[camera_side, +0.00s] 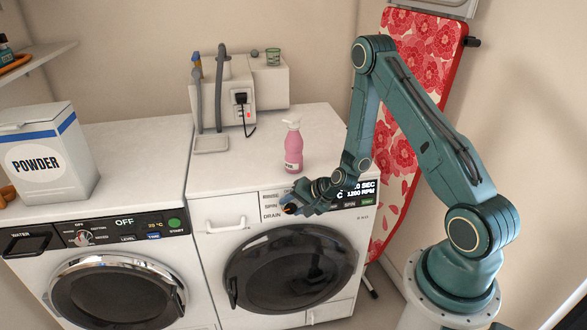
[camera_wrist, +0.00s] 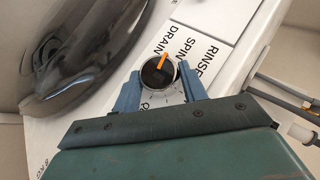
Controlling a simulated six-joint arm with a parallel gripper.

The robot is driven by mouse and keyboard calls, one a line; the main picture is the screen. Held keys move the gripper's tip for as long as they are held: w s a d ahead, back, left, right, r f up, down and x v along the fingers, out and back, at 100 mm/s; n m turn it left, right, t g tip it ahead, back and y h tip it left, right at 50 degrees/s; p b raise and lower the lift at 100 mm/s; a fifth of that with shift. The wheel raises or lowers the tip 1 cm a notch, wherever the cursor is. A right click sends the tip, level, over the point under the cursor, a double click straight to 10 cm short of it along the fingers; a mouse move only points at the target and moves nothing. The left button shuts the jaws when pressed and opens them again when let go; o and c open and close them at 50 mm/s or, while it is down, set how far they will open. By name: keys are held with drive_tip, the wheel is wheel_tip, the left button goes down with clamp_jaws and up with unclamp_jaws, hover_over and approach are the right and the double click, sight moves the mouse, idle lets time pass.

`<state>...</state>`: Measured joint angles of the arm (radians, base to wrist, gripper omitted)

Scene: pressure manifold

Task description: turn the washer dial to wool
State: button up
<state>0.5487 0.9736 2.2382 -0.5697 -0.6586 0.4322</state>
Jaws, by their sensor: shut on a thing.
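The dial (camera_wrist: 158,73) is a round dark knob with a silver rim and an orange pointer mark, on the right-hand washer (camera_side: 218,262). In the wrist view the orange mark points up, slightly right, towards the DRAIN lettering. My gripper (camera_wrist: 160,84) is shut on the dial, one blue finger on each side. In the side view my gripper (camera_side: 290,209) is at the washer's front panel and covers most of the dial. A label starting with Q shows below the dial, cut off by my gripper. I cannot read a wool label.
A pink bottle (camera_side: 293,150) stands on the washer top just behind my gripper. The left-hand machine (camera_side: 200,318) has its own dial (camera_side: 85,238) and an OFF display. A powder box (camera_side: 47,155) stands on it. A red floral ironing board (camera_side: 423,50) is behind my arm.

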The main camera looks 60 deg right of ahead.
drive_tip(key=shift+s+d+f+m+t+y, duration=0.1)
drive_tip(key=shift+f+m+t+y, duration=0.1)
drive_tip(key=shift+m+t, duration=0.35)
drive_tip(key=shift+s+f+m+t+y, duration=0.1)
drive_tip(key=shift+m+t+y, duration=0.2)
drive_tip(key=shift+t, duration=0.35)
drive_tip(key=shift+m+t, duration=0.55)
drive_tip(key=shift+t, duration=0.25)
drive_tip(key=o, duration=1)
drive_tip(key=shift+c, duration=0.2)
drive_tip(key=shift+s, duration=0.1)
drive_tip(key=v, duration=0.7)
drive_tip(key=shift+s, duration=0.2)
